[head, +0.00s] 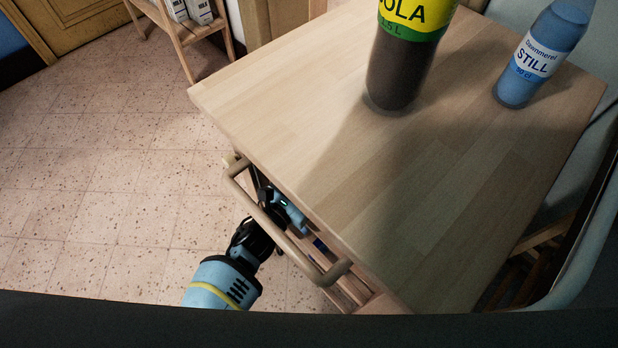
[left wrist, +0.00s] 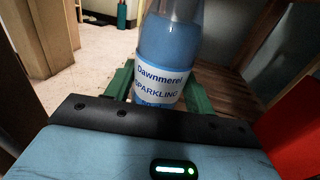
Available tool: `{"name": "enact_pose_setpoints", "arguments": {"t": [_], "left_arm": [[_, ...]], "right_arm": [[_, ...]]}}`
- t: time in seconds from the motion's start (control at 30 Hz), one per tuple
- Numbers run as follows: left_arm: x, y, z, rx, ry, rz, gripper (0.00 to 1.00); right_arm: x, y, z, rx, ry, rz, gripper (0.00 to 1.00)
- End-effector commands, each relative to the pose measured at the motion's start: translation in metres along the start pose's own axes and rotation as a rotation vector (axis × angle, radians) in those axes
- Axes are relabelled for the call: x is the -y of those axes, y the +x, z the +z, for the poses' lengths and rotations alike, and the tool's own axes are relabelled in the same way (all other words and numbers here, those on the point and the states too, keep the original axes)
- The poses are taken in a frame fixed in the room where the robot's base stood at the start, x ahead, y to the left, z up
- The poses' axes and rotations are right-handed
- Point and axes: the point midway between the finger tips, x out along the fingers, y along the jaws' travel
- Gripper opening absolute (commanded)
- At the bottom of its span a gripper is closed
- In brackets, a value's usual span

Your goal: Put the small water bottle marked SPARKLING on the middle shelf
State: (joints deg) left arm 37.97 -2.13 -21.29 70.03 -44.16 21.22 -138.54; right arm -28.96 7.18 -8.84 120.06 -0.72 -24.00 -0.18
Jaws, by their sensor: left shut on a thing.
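The small blue SPARKLING bottle (left wrist: 168,60) stands upright between the green fingers of my left gripper (left wrist: 158,92) in the left wrist view. The gripper is shut on its lower part, and the label faces the camera. In the head view my left gripper (head: 292,214) reaches past the wooden rail at the trolley's side, under the edge of the top board; the bottle is hidden there. Slatted wooden shelving (left wrist: 222,82) shows behind and right of the bottle in the wrist view. I cannot tell whether the bottle touches a shelf. My right gripper is not in view.
On the trolley's top board (head: 300,100) stand a large cola bottle (head: 398,60) and a blue STILL bottle (head: 540,52). The side rail (head: 297,243) runs close by my left arm. A red surface (left wrist: 292,135) is close at the right in the wrist view. Tiled floor is clear at left.

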Motion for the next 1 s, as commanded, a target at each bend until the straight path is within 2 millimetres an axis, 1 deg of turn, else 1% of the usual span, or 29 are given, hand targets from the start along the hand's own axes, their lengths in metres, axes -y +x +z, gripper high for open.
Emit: {"name": "enact_pose_setpoints", "arguments": {"t": [0.07, 0.2, 0.23, 0.37, 0.63, 0.77, 0.87, 1.0], "left_arm": [[0.0, 0.001, 0.002, 0.004, 0.001, -0.001, 0.17], [0.0, 0.0, -0.003, 0.002, 0.0, -0.001, 0.17], [0.0, 0.0, -0.004, -0.001, 0.0, 0.0, 0.58], [0.0, 0.0, -0.003, -0.001, 0.0, 0.0, 0.75], [0.0, 0.0, -0.003, -0.001, 0.0, 0.0, 0.76], [0.0, 0.0, 0.001, 0.0, 0.001, 0.0, 0.76], [0.0, -0.013, -0.001, -0.003, 0.001, 0.001, 0.76], [0.0, -0.041, -0.001, -0.003, 0.001, 0.0, 0.76]], "right_arm": [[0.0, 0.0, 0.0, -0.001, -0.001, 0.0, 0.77], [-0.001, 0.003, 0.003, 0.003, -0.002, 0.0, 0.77], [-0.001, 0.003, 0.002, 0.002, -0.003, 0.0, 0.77], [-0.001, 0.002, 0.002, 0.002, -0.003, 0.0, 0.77], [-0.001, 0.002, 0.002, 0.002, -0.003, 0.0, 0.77], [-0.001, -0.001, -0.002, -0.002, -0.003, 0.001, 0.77], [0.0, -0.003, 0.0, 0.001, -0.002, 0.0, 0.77], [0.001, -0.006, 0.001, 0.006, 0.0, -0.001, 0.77]]}}
